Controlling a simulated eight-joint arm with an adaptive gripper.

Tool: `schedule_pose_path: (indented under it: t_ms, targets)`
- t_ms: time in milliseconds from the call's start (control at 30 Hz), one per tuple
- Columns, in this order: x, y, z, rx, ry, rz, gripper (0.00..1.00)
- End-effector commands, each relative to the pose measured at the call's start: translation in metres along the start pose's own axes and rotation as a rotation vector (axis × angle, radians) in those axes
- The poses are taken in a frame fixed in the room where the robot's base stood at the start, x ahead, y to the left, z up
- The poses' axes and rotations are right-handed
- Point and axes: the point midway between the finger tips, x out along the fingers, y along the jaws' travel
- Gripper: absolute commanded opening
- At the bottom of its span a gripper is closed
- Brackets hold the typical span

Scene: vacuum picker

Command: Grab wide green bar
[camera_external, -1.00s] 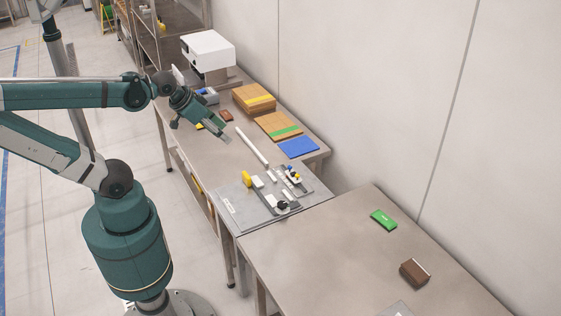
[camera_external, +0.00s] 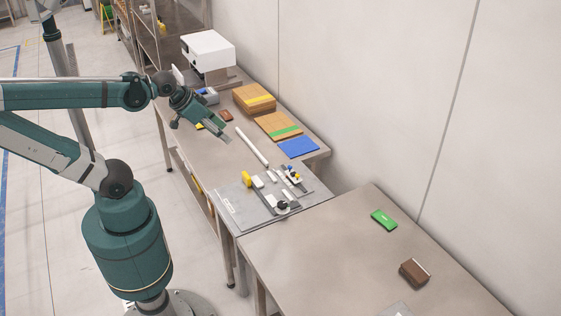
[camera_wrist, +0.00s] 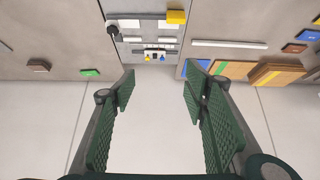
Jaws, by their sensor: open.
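The green bar (camera_external: 383,219) lies flat on the near right table, close to the wall. In the wrist view it is a small green shape (camera_wrist: 90,72) at the upper left, left of the fingers. My gripper (camera_external: 226,138) is above the far table, well away from the bar. In the wrist view its two green ribbed fingers stand wide apart with nothing between them (camera_wrist: 159,88).
A brown block (camera_external: 414,272) lies nearer on the same table, with bare surface around the bar. The far table holds a grey fixture plate (camera_external: 234,208) with small parts, a white rod (camera_external: 252,147), cardboard boxes (camera_external: 256,98) and a blue sheet (camera_external: 298,147).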

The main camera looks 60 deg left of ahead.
Motion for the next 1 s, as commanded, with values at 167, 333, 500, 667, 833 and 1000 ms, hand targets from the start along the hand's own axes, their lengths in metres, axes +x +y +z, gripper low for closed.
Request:
schedule_pose_path:
  t_ms: [167,333,500,667,833,1000]
  targets:
    - [0.0,0.0,0.0,0.0,0.0,0.0,0.48]
    - [0.0,0.0,-0.001,0.001,0.0,0.0,0.48]
    - [0.0,0.002,-0.007,0.014,-0.006,0.003,0.48]
    - [0.001,0.006,-0.022,0.047,-0.02,0.009,0.48]
    - [0.004,0.015,-0.046,0.103,-0.044,0.02,0.48]
    - [0.009,0.025,-0.073,0.165,-0.072,0.033,0.48]
